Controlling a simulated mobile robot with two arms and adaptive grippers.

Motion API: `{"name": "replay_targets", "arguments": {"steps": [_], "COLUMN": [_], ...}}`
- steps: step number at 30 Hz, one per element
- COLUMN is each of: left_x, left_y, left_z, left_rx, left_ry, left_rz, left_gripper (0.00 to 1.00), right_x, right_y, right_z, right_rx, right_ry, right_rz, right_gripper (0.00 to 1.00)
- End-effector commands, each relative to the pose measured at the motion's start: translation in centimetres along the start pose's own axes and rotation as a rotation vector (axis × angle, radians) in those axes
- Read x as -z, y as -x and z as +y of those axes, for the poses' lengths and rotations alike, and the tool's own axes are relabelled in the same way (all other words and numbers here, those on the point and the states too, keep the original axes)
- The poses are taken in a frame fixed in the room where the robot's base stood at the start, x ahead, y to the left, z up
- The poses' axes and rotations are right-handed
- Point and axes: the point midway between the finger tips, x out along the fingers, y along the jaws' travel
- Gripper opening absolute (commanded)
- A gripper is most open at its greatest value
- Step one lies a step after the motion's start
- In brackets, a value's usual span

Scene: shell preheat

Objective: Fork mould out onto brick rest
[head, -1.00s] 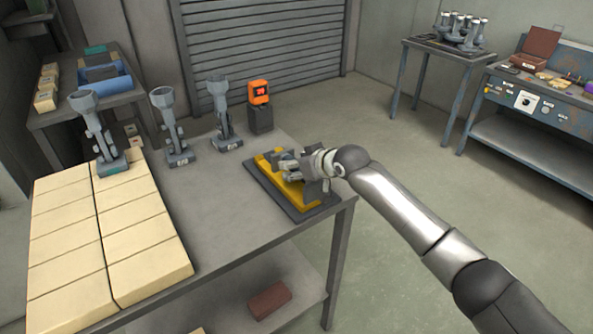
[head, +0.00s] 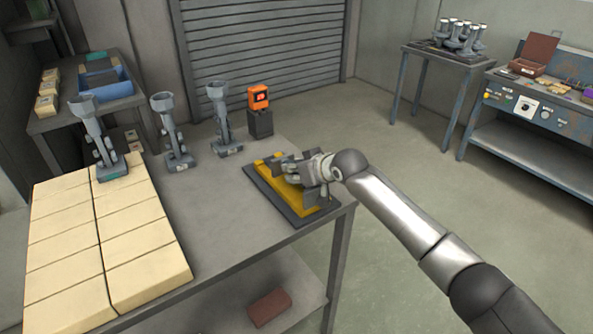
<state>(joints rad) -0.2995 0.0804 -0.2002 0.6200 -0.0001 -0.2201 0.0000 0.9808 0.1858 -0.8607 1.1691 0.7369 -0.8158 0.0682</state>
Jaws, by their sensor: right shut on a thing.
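My right gripper (head: 288,170) is at the yellow tool (head: 268,172), probably the fork, which lies on a dark flat pad (head: 297,219) near the table's right corner. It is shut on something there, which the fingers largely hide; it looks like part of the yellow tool. Three grey moulds with cup tops stand upright: a left one (head: 97,138) at the back edge of the bricks, a middle one (head: 170,130) and a right one (head: 222,118) on the table. The brick rest (head: 140,235) is two rows of cream bricks at the left. My left gripper is out of view.
An orange device (head: 259,97) on a dark block stands at the table's back. The grey tabletop (head: 215,205) between bricks and pad is clear. A red brick (head: 269,307) lies on the lower shelf. A side table (head: 418,47) and a control bench (head: 530,105) stand at right.

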Motion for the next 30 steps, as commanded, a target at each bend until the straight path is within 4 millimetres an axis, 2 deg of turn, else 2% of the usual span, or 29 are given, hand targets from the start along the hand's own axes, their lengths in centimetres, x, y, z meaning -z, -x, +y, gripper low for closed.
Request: {"name": "replay_targets", "arguments": {"steps": [13, 30], "left_x": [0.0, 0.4], "left_y": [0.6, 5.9], "left_z": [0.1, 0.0], "left_rx": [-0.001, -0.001], "left_ry": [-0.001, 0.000], "left_rz": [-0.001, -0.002], "left_gripper": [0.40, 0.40], "right_x": [0.6, 5.4], "right_y": [0.4, 3.6], "right_z": [0.0, 0.0], "right_rx": [0.000, 0.000], "right_ry": [0.000, 0.001], "right_rz": [0.002, 0.003], "right_gripper": [0.00, 0.00]}}
